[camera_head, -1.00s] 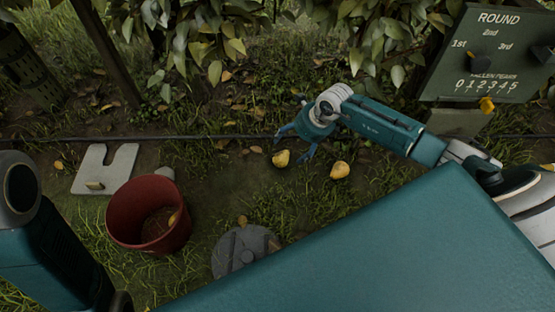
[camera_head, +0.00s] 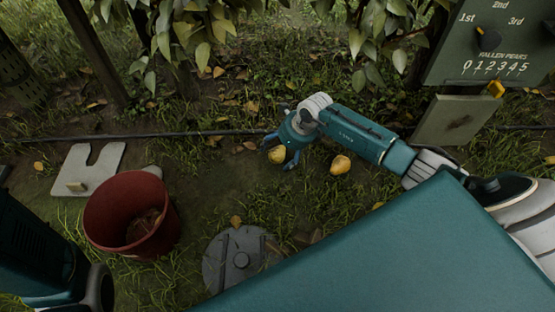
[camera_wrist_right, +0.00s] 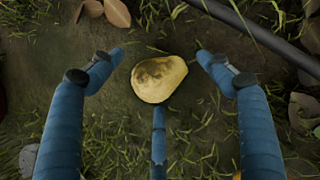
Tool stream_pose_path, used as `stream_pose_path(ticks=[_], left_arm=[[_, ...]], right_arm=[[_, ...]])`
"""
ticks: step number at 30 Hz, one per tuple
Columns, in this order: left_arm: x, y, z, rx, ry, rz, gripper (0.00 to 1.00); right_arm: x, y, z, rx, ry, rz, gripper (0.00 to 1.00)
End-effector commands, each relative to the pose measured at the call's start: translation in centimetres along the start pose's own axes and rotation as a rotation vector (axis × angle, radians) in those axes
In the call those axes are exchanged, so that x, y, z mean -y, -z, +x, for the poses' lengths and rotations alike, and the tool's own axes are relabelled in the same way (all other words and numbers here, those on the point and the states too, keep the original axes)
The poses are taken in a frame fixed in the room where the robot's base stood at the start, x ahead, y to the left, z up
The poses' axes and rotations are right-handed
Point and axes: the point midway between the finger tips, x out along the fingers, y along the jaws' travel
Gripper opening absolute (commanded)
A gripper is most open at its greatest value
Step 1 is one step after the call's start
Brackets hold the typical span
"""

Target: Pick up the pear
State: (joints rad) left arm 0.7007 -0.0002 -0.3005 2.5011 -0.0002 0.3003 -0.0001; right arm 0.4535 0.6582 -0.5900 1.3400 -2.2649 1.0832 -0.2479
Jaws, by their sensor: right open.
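A yellow pear (camera_head: 277,155) with a brown patch lies on the ground in the head view. My right gripper (camera_head: 281,153) is right over it, its blue fingers open on either side. In the right wrist view the pear (camera_wrist_right: 158,79) lies between the spread fingertips, with clear gaps to the left and right fingers. A third blue finger points at its lower edge; I cannot tell whether it touches. A second yellow pear (camera_head: 341,164) lies on the ground to the right of the gripper. My left gripper is not in view.
A red bucket (camera_head: 99,233) stands at the left, beside a pale notched slab (camera_head: 103,166). A round grey lid (camera_head: 213,268) lies at the lower middle. A dark hose (camera_head: 121,136) crosses behind. A green scoreboard (camera_head: 455,62) stands at the upper right.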

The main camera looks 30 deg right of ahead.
Motion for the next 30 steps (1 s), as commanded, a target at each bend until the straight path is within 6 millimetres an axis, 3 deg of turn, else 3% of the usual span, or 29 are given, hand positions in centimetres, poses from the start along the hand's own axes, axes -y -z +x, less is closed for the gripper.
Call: stream_pose_path(ticks=[7,15,24,30], left_arm=[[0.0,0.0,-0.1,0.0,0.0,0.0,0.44],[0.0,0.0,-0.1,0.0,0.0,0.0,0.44],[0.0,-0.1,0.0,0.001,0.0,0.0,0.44],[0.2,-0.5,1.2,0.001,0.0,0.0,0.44]], right_arm=[[0.1,-0.1,0.1,0.001,0.001,0.0,0.77],[0.1,-0.1,0.1,0.001,0.001,0.0,0.24],[0.1,-0.2,-0.1,0.002,0.001,0.0,0.24],[0.1,-0.9,-1.7,0.003,0.002,-0.001,0.24]])
